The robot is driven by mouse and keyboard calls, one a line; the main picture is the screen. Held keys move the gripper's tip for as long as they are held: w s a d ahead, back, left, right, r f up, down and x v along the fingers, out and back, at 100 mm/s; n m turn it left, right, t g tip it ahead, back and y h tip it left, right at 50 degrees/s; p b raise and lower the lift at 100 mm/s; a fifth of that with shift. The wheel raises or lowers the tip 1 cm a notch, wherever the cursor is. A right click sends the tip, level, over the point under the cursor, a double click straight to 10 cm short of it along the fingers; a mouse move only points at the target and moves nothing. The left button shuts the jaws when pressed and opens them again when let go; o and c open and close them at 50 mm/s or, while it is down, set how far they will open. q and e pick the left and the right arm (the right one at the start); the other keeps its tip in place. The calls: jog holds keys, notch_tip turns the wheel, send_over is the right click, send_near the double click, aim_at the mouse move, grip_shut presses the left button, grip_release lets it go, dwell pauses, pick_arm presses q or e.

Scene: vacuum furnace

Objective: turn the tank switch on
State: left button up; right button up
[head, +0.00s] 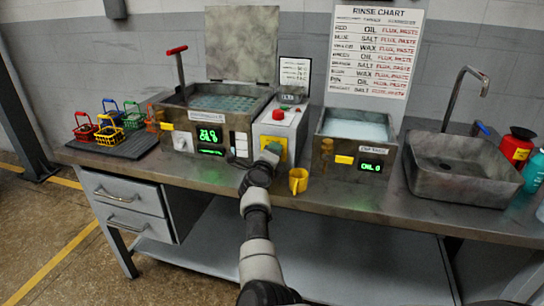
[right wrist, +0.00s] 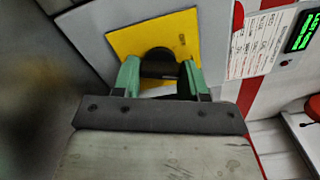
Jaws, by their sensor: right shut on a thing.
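A control box (head: 291,120) with red edges and a red button on top stands between the two tanks. Its front carries a yellow plate (right wrist: 124,42) with a dark switch knob (right wrist: 160,63) at the middle. My right gripper (head: 271,149) reaches the front of this box. In the right wrist view, the green fingers of this gripper (right wrist: 160,78) are shut on the knob, one on each side. The fingers partly hide the knob, so its exact setting cannot be read. The large tank (head: 222,103) is left of the box, with green lit displays (head: 209,136). My left gripper is out of view.
A smaller tank (head: 352,130) and a sink (head: 460,170) are further right. Small coloured baskets (head: 108,131) stand on a dark mat at the left.

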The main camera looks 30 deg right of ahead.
jog(key=shift+m, duration=0.8)
jog(key=o, duration=0.9)
jog(key=shift+f, duration=0.1)
